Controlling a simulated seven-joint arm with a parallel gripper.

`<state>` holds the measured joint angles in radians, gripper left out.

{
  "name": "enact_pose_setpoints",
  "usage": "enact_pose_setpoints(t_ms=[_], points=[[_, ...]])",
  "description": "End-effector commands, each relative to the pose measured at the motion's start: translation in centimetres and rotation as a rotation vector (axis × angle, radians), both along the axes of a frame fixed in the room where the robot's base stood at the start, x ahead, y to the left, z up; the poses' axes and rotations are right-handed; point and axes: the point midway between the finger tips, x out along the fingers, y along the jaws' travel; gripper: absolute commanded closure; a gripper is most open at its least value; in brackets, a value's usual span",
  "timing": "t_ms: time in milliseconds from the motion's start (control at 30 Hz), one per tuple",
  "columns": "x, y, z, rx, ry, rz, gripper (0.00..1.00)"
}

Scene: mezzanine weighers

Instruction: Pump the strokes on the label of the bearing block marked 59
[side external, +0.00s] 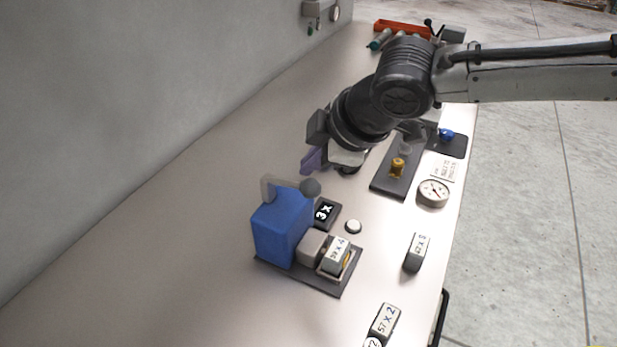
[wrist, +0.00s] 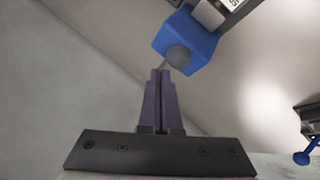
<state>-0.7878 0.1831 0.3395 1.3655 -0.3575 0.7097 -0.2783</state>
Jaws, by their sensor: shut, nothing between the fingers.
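A blue pump (side external: 281,232) stands on a dark base plate. Its grey lever ends in a round knob (side external: 310,187); the pump (wrist: 201,42) and knob (wrist: 178,57) also show in the wrist view. A labelled bearing block (side external: 338,255) sits on the plate beside a grey block; its label seems to read 59 X 4, though the first digit is unclear. A dark counter (side external: 326,212) beside the pump reads "3 x". My gripper (side external: 311,161) is shut and empty, with purple fingers just behind the knob. In the wrist view the fingertips (wrist: 161,73) are close to the knob; contact is unclear.
Another labelled block (side external: 415,252) and a block marked 57 X 2 (side external: 384,322) stand at the right. A white button (side external: 353,227), a gauge (side external: 433,192) and a dark plate with a yellow part (side external: 397,168) are nearby. The bench left of the pump is clear.

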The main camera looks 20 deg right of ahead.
Motion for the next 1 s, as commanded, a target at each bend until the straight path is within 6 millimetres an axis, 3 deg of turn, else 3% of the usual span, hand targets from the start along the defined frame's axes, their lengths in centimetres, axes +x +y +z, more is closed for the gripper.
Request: enact_pose_setpoints(t_ms=[467, 1000], points=[[0.1, 0.1, 0.7, 0.003, -0.003, 0.001, 1.00], [0.7, 0.7, 5.0, 0.003, -0.003, 0.001, 1.00]])
